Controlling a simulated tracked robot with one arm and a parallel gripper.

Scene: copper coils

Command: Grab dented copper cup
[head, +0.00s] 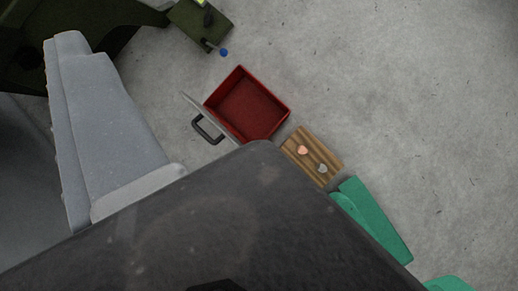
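A small pinkish, copper-toned piece (302,150) lies on a striped wooden board (331,158) near the middle of the head view. It is too small to tell whether it is a cup or has a dent. A small grey piece (322,168) lies on the same board, just below and right of it. Green parts (378,222) stick out past the edge of a large dark grey body, right of and below the board. They look like parts of my gripper, apart from the board. Most is hidden, so its opening does not show.
An open red box (249,105) with a dark handle (207,129) stands left of the board. A dark green block (201,24) with a blue-tipped lever is at the top. Bare concrete floor (420,90) fills the right side. The dark body covers the lower middle.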

